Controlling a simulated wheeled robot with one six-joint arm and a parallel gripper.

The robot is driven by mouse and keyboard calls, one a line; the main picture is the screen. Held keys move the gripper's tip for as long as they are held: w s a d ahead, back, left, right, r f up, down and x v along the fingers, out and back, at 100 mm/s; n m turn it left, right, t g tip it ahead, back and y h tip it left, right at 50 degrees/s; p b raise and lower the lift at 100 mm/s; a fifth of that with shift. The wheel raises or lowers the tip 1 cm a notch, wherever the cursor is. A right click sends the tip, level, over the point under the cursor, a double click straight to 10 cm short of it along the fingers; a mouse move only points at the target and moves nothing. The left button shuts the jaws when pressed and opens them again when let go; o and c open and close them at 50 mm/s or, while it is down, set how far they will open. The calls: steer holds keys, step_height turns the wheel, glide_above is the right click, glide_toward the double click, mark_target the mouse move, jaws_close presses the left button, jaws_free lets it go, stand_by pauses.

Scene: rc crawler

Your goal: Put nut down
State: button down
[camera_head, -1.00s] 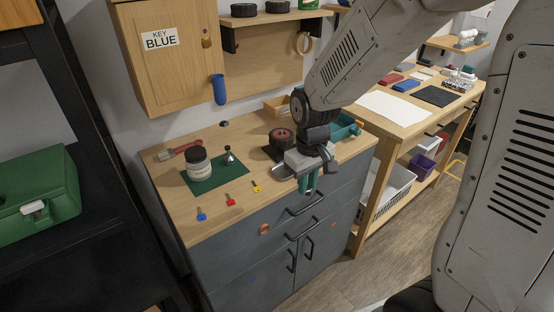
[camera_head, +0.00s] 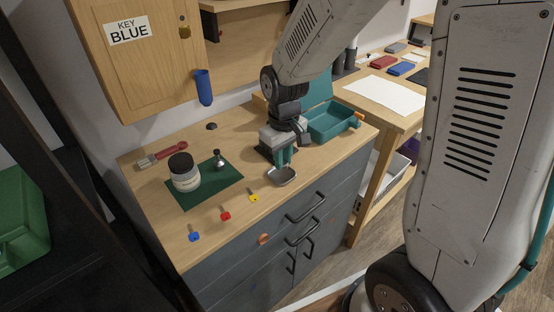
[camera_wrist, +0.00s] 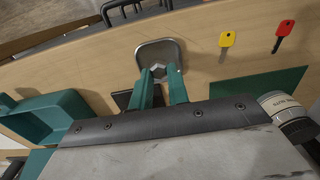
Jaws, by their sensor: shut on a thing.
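My gripper (camera_head: 284,160) points down over the worktop, its teal fingers at the back edge of a small metal dish (camera_head: 282,178). In the wrist view, the gripper (camera_wrist: 160,71) is shut on a small grey nut (camera_wrist: 158,73) between its fingertips. The nut shows against the metal dish (camera_wrist: 150,49) there, near the dish's edge. I cannot tell whether it touches the dish. The nut cannot be made out in the head view.
A green mat (camera_head: 202,195) carries a white jar (camera_head: 184,175) and a small metal piece (camera_head: 219,159). A teal open box (camera_head: 333,122) stands right of the gripper.

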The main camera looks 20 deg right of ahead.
mark_target(281, 174)
steer(key=shift+w, duration=0.35)
steer(key=shift+w+a+f, duration=0.1)
steer(key=shift+w+f, duration=0.05)
steer(key=shift+f, duration=0.8)
steer(key=shift+w+f, duration=0.1)
steer(key=shift+f, duration=0.8)
steer(key=shift+f, duration=0.1)
steer(key=c, duration=1.6)
jaws_free()
